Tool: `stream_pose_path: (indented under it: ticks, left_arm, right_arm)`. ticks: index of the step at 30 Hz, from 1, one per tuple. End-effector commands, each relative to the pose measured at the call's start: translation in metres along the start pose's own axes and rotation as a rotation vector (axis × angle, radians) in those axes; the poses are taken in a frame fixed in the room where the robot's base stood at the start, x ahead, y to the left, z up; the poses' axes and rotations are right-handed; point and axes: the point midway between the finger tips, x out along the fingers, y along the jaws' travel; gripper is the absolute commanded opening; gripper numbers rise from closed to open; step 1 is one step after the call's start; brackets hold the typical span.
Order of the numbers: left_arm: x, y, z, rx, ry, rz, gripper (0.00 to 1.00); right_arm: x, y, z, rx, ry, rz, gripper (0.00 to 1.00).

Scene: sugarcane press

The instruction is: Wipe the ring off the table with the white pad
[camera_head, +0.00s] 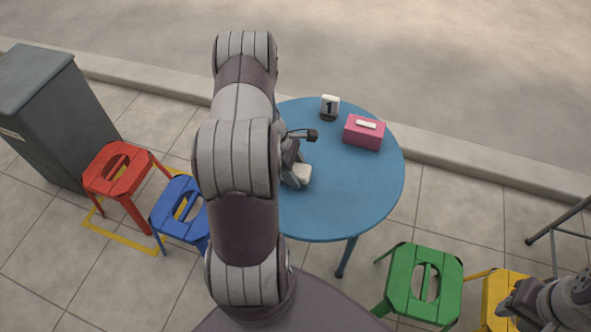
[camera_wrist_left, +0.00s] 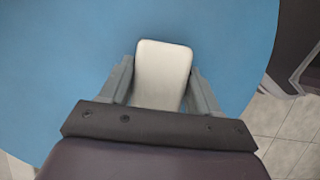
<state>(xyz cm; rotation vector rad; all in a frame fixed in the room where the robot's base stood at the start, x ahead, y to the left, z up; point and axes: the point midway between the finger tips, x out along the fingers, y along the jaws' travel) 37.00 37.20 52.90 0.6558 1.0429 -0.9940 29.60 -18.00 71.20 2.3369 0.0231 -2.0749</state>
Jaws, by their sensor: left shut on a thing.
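The white pad (camera_head: 299,174) is on or just above the blue round table (camera_head: 350,200), near the table's middle; the contact is too small to tell. In the left wrist view the pad (camera_wrist_left: 161,72) sits between the two fingers of my left gripper (camera_wrist_left: 160,90), which is shut on it. In the head view my left gripper (camera_head: 293,168) is partly hidden behind my left arm. No ring shows on the visible tabletop; my arm hides the table's left part. My right gripper (camera_head: 510,303) is at the lower right, away from the table, its fingers unclear.
A pink tissue box (camera_head: 363,133) and a small white-and-black number stand (camera_head: 329,107) stand at the table's back. Red (camera_head: 118,178), blue (camera_head: 180,212), green (camera_head: 424,282) and yellow (camera_head: 497,300) stools surround it. A grey bin (camera_head: 55,110) stands at left. The table's right side is clear.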

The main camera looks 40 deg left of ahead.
Motion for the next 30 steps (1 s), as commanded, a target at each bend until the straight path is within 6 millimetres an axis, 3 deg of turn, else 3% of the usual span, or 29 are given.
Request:
stream_pose_path:
  ticks: [1,18,30]
  left_arm:
    - [-0.013,0.001,0.006,0.003,0.001,0.002,0.33]
    - [-0.057,0.004,0.029,0.014,0.001,-0.003,0.33]
    - [-0.059,0.004,0.031,0.015,0.001,-0.004,0.33]
  right_arm:
    - [-0.01,0.0,-0.001,0.0,0.0,0.0,0.35]
    - [-0.059,0.0,-0.007,0.0,0.0,0.0,0.35]
    - [-0.061,0.0,-0.007,0.0,-0.001,0.0,0.35]
